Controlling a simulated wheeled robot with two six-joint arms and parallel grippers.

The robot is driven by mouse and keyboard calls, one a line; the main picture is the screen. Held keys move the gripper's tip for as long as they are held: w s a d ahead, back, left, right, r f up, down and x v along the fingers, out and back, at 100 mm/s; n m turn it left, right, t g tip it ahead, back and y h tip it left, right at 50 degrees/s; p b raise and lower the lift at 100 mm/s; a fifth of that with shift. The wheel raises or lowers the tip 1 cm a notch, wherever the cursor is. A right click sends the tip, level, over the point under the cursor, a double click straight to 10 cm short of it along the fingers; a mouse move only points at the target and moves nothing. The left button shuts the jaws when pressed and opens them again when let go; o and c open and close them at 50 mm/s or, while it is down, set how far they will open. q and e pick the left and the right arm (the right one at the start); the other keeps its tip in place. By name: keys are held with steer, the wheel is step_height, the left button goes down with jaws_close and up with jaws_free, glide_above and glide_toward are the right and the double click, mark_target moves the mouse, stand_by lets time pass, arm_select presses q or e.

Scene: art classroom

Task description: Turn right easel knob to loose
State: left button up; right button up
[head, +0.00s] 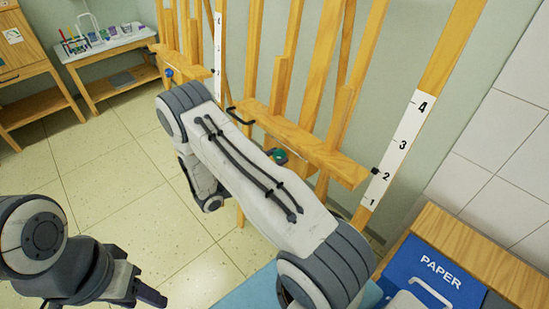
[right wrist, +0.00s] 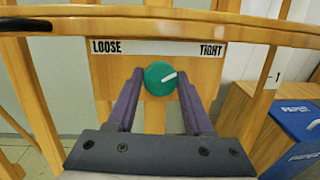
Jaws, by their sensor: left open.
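The green knob (right wrist: 161,78) sits on the easel's wooden panel under a strip reading LOOSE at left and TIGHT at right. Its white pointer aims up and right, toward TIGHT. A bit of the knob also shows in the head view (head: 279,156), beyond my right arm. My right gripper (right wrist: 160,75) has a purple finger on each side of the knob; whether they press on it I cannot tell. The right easel (head: 305,150) has a wooden ledge. My left gripper (head: 142,290) is open and empty at lower left, far from the easel.
A blue PAPER bin (head: 432,268) stands by a wooden cabinet (head: 480,250) at lower right. Another easel with a blue knob (head: 169,73) is further left. A white-topped table (head: 105,47) with art supplies stands at back left. The tiled floor (head: 100,180) is open there.

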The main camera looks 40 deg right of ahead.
steer(key=shift+n, duration=0.5)
jaws_close()
steer(key=n+t+p, duration=0.1)
steer(key=n, duration=0.1)
steer(key=n+t+p, duration=0.1)
steer(key=n, duration=0.2)
steer(key=shift+n+p, duration=0.3)
steer(key=shift+p, duration=0.05)
steer(key=n+t+p, duration=0.1)
steer(key=n+p, duration=0.1)
steer(key=n, duration=0.5)
steer(key=shift+s+y+p, duration=0.1)
steer(key=shift+y+p, duration=0.3)
steer(key=n+t+y+p, duration=0.1)
steer(key=n+p, duration=0.1)
steer(key=n, duration=0.5)
steer(key=shift+r, duration=0.1)
steer(key=n+y+p, duration=0.1)
steer(key=n+p, duration=0.1)
steer(key=n, duration=0.3)
steer(key=shift+n, duration=0.4)
steer(key=o, duration=1.3)
jaws_free()
